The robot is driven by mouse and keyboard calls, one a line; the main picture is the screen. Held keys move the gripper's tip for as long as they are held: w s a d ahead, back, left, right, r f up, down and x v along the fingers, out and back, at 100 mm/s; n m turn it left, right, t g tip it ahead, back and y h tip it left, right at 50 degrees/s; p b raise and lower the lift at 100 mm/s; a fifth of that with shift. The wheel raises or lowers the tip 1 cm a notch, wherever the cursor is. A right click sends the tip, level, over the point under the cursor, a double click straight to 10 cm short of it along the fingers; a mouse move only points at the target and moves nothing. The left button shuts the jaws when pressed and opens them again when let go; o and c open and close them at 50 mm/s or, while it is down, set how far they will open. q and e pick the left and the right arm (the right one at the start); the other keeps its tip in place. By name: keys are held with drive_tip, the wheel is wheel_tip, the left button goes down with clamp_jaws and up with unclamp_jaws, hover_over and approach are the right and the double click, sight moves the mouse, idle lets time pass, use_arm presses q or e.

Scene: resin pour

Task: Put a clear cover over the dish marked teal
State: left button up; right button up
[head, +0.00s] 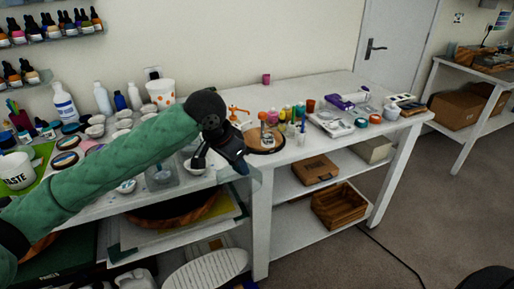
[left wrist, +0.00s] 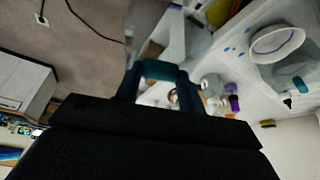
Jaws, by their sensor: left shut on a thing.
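My left gripper (head: 238,163) is over the front edge of the white table, near its corner. In the left wrist view the gripper (left wrist: 160,78) is shut on a teal piece (left wrist: 161,70) between its fingers; whether this is part of a cover cannot be told. A clear box-like cover (head: 165,174) stands left of the gripper, with a small pale dish seen through it. A white dish (head: 195,167) sits just left of the gripper, partly hidden by it. Another small dish (head: 126,187) stands further left. I cannot read which dish is marked teal. My right gripper does not show.
Several white cups and bottles (head: 103,98) stand behind my left arm. A round wooden board (head: 266,144) with small items is close right of the gripper. The back of the right table (head: 310,88) has free room.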

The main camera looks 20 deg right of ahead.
use_arm(q)
drive_tip(key=a+f+n+t+y, duration=0.1)
drive_tip(key=a+f+n, duration=0.3)
drive_tip(key=a+f, duration=0.3)
drive_tip(key=a+f+n+t+y, duration=0.1)
drive_tip(key=a+f+n, duration=0.4)
drive_tip(key=a, duration=1.3)
drive_tip(key=a+f+n+t+y, duration=0.1)
drive_tip(key=a+f+n, duration=0.3)
drive_tip(key=a+f, duration=0.5)
drive_tip(key=s+a+y, duration=0.1)
drive_tip(key=a, duration=0.2)
drive_tip(key=shift+a+f+n, duration=0.2)
drive_tip(key=shift+a+n, duration=0.1)
drive_tip(key=shift+n, duration=0.1)
drive_tip(key=shift+a, duration=0.25)
